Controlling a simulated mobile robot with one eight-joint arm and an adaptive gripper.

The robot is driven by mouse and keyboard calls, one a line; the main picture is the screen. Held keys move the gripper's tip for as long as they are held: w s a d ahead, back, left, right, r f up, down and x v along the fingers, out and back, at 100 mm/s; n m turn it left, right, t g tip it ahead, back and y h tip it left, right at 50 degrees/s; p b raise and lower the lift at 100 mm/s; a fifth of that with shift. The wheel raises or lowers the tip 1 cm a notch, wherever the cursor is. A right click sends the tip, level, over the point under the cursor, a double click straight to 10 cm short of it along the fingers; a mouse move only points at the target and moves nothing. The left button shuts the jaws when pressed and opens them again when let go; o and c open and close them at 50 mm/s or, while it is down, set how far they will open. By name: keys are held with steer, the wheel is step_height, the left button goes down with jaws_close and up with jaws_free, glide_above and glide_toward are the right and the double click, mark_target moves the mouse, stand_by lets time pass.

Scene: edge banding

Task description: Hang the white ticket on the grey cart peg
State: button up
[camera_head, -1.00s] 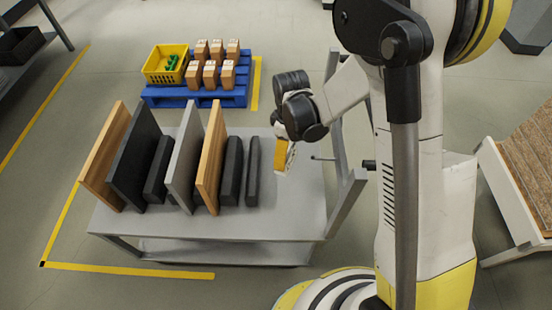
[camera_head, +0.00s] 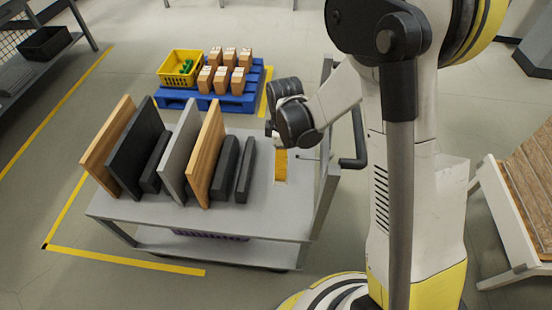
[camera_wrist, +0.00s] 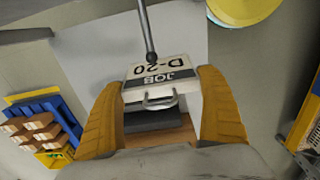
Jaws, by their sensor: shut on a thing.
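My gripper (camera_head: 281,166) is over the right end of the grey cart (camera_head: 262,208), beside the peg (camera_head: 308,157) on the cart's upright. In the wrist view the two orange fingers (camera_wrist: 163,80) are shut on the white ticket (camera_wrist: 178,66), one at each side. The ticket bears the words "JOB D-20". The grey peg (camera_wrist: 146,30) runs down to the ticket's top edge in the wrist view. Whether it passes through a hole in the ticket I cannot tell. The ticket is mostly hidden in the head view.
Upright wood, black and grey boards (camera_head: 180,150) stand on the cart, left of my gripper. A black cart handle (camera_head: 357,150) is at the right. Behind is a blue pallet (camera_head: 240,103) with boxes and a yellow crate (camera_head: 181,68). The cart top's front right is clear.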

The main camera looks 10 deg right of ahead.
steer(key=s+d+f, duration=0.1)
steer(key=s+d, duration=0.1)
steer(key=d, duration=0.5)
steer(key=shift+s+d+f+b, duration=0.2)
steer(key=shift+d+f+b, duration=0.1)
steer(key=shift+b, duration=0.15)
stand_by(0.4)
steer(key=shift+r, duration=0.1)
stand_by(0.4)
steer(key=o, duration=0.6)
steer(key=shift+o, duration=0.2)
